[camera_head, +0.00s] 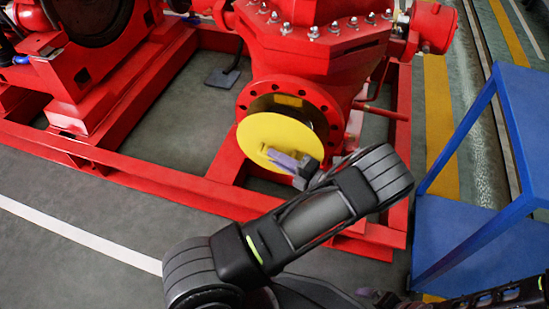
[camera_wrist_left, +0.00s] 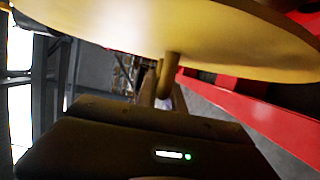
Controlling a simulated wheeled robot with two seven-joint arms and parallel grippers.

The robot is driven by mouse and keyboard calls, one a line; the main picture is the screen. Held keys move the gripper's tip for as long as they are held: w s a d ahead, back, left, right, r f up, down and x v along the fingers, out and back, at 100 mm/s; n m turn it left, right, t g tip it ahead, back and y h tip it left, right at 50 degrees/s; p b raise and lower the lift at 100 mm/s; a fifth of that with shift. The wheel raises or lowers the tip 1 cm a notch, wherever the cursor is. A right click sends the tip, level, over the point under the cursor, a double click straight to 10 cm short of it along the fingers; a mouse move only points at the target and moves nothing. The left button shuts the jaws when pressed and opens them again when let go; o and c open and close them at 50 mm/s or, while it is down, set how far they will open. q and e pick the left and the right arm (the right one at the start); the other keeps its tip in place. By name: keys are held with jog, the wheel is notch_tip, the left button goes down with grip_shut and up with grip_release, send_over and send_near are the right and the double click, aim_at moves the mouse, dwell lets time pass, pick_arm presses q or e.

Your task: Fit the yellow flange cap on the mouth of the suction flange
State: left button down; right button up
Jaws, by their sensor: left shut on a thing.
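The yellow flange cap (camera_head: 272,136) is a round disc held in front of the red suction flange (camera_head: 333,117), which has bolt holes around its rim. The cap overlaps the lower left of the flange in the head view, and the dark mouth shows above it. A gap appears between them; whether they touch anywhere is hidden. My left gripper (camera_head: 298,166) is shut on the cap's handle. In the left wrist view the cap (camera_wrist_left: 200,28) spans the top, with its stem (camera_wrist_left: 168,76) reaching toward the gripper. My right gripper (camera_head: 377,297) shows only partly at the bottom edge.
The red pump casing (camera_head: 315,52) stands above the flange. The red base frame (camera_head: 130,178) runs below and to the left. A blue table or stand (camera_head: 470,225) is at the right. Grey floor (camera_head: 70,265) is open at lower left.

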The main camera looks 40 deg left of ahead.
pick_arm(q)
jog(key=shift+w+a+f+b, duration=0.1)
jog(key=shift+w+a+b, duration=0.1)
jog(key=shift+w+b, duration=0.25)
jog(key=shift+w+a+f+b, duration=0.15)
jog(key=shift+w+b, duration=0.15)
jog(key=shift+w, duration=0.2)
jog(key=shift+w+a+r, duration=0.15)
jog(key=shift+w+r, duration=0.1)
jog(key=shift+w, duration=0.2)
jog(key=shift+b, duration=0.6)
jog(key=shift+w+a+b, duration=0.3)
jog(key=shift+w+b, duration=0.4)
jog(key=shift+w, duration=0.15)
jog(key=shift+w+a+b, duration=0.3)
jog(key=shift+w+b, duration=0.35)
jog(key=shift+w, duration=0.2)
jog(key=shift+w+a+b, duration=0.2)
jog(key=shift+w+b, duration=0.2)
jog(key=shift+w, duration=0.1)
jog(key=shift+w+a+b, duration=0.15)
jog(key=shift+w+b, duration=0.25)
jog(key=shift+w, duration=0.1)
dwell(0.3)
jog(key=c, duration=0.9)
grip_release()
jog(key=shift+d, duration=0.15)
